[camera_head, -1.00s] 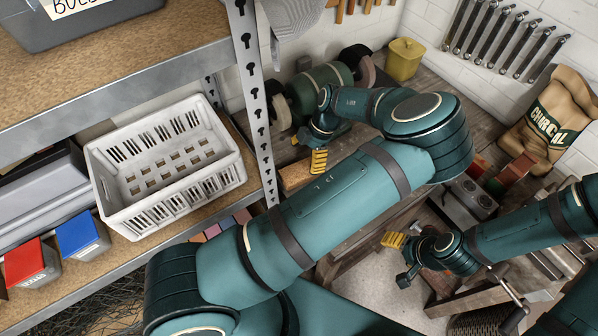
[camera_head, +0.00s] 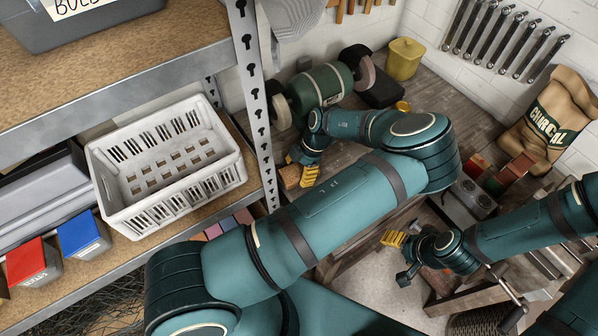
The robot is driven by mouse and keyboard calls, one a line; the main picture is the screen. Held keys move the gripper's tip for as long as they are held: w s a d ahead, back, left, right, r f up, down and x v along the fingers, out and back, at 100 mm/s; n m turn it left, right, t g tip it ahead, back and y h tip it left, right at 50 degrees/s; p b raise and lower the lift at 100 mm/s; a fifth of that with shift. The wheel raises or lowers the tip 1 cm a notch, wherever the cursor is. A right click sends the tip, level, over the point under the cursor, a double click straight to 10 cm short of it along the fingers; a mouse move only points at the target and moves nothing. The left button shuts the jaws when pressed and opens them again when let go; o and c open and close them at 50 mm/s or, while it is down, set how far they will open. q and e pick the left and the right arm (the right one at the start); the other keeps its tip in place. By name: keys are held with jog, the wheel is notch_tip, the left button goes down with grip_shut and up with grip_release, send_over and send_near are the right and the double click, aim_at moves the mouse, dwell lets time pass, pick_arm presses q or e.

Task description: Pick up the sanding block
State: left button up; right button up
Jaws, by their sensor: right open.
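A small tan block (camera_head: 290,176), which looks like the sanding block, is on the workbench beside the shelf post. My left gripper (camera_head: 300,167) is right at it, with its yellow fingers apart, one near the block's far side and one to its right. The fingers hide part of the block, and I cannot tell whether they press on it. My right gripper (camera_head: 394,240) is open and empty at the lower right, well away from the block.
A green bench grinder (camera_head: 322,86) stands behind my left gripper. The metal shelf post (camera_head: 256,90) and a white basket (camera_head: 165,172) are to the left. A yellow bin (camera_head: 404,60) and charcoal bag (camera_head: 548,120) stand at the back.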

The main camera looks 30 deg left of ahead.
aim_at(299, 170)
pick_arm(q)
jog(key=shift+r, duration=0.1)
jog(key=shift+c, duration=0.3)
jog(key=shift+r, duration=0.35)
notch_tip(299, 170, up, 9)
jog(key=shift+r, duration=0.1)
jog(key=o, duration=0.5)
jog(key=c, duration=0.4)
